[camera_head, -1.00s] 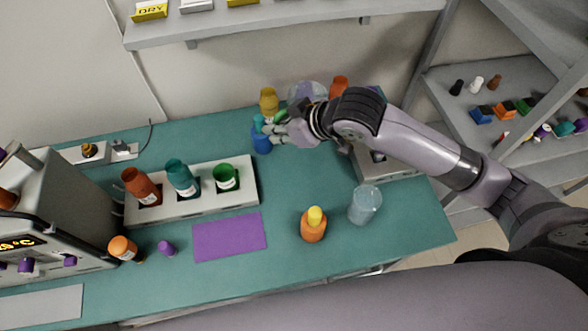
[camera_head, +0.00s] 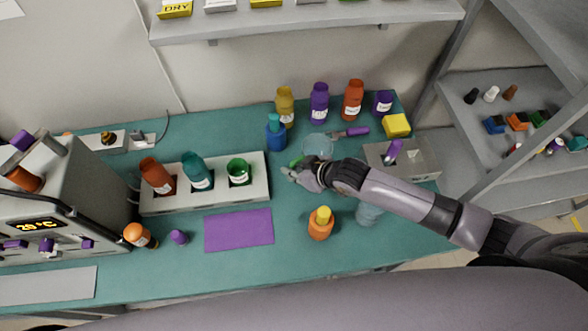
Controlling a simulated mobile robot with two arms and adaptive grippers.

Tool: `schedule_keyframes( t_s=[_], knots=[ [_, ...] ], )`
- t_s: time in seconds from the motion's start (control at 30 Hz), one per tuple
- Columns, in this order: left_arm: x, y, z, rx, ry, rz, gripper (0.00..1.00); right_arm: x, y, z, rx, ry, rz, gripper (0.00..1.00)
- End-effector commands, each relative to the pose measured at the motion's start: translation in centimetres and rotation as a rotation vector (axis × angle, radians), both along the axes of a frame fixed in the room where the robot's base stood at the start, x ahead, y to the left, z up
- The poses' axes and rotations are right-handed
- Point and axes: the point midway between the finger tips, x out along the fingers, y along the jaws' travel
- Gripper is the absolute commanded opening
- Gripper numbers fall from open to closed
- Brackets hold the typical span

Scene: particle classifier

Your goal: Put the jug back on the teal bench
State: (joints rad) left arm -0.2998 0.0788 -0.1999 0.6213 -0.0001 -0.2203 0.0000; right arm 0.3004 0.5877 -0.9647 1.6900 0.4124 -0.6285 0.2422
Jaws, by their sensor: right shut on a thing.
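A clear, see-through jug (camera_head: 318,146) is in the middle of the picture, over the back part of the teal bench (camera_head: 290,240). My right gripper (camera_head: 297,170) is shut on the jug, at its near left side, beside a small green part. The wrist hides the jug's lower near side. I cannot tell whether the jug's base touches the bench. My left gripper is not in view.
Yellow, purple and orange bottles (camera_head: 352,100) stand at the back, a blue bottle (camera_head: 276,135) left of the jug. A bottle rack (camera_head: 255,188) is left. An orange bottle (camera_head: 320,226) and a clear beaker (camera_head: 368,214) stand in front.

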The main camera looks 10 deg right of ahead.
Motion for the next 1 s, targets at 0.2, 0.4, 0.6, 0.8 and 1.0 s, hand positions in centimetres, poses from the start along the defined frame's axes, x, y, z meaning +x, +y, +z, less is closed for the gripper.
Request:
schedule_keyframes(
  t_s=[0.2,0.4,0.6,0.8,1.0],
  knots=[
    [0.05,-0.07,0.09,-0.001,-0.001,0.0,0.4,0.12,0.09,-0.38,0.003,-0.005,0.001,0.0],
    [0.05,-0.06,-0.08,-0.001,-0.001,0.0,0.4,0.11,0.08,-0.62,0.003,-0.004,0.001,0.0],
    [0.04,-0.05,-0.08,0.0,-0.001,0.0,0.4,0.02,0.03,-0.79,0.001,-0.002,0.0,0.22],
    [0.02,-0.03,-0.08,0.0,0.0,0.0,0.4,0.04,0.02,-0.78,0.001,-0.002,0.0,0.32],
    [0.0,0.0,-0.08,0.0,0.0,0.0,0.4,0.06,0.01,-0.77,0.001,-0.002,0.0,0.32]
  ],
)
